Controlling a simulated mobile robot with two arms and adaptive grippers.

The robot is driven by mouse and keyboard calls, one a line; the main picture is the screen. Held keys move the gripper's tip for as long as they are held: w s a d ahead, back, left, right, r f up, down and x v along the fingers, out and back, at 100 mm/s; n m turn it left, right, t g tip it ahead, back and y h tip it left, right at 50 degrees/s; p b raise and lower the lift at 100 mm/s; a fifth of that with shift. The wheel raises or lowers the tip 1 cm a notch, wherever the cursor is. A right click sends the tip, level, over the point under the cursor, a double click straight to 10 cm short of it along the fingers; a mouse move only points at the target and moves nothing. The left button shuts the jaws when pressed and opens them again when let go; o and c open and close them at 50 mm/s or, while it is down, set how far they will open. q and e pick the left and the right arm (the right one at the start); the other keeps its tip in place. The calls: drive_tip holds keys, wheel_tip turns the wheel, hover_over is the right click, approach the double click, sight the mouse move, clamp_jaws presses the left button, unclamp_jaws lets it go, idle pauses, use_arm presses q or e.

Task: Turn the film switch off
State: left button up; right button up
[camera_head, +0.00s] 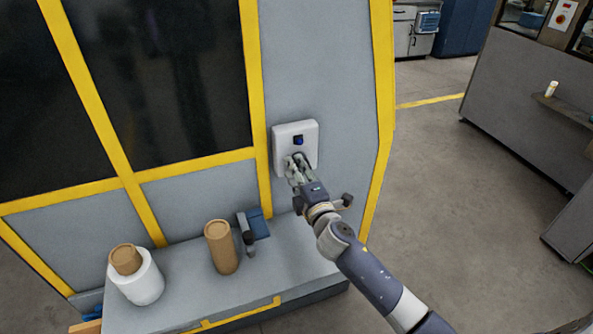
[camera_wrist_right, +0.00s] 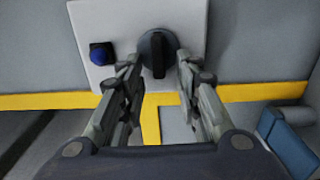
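A white switch box (camera_head: 283,138) is mounted on the grey machine wall, with a blue button (camera_head: 298,140) on it. In the right wrist view the white plate (camera_wrist_right: 92,18) carries the blue button (camera_wrist_right: 101,53) and a dark round rotary switch (camera_wrist_right: 158,48), whose grip bar stands upright in that picture. My right gripper (camera_head: 297,162) is at the lower part of the box and mostly hides the rotary switch in the head view. In the wrist view my right gripper (camera_wrist_right: 160,70) is open, its fingers on either side of the grip bar; contact cannot be told. My left gripper is out of view.
A grey ledge (camera_head: 187,285) below holds a brown roll (camera_head: 221,248), a white roll (camera_head: 141,286) with a brown core (camera_head: 126,259), and a blue device (camera_head: 257,224). Yellow frame posts (camera_head: 383,75) border the panel. Open floor (camera_head: 455,190) lies to the right.

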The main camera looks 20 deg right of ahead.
drive_tip(key=shift+s, duration=0.1)
drive_tip(key=s, duration=1.2)
idle(0.4)
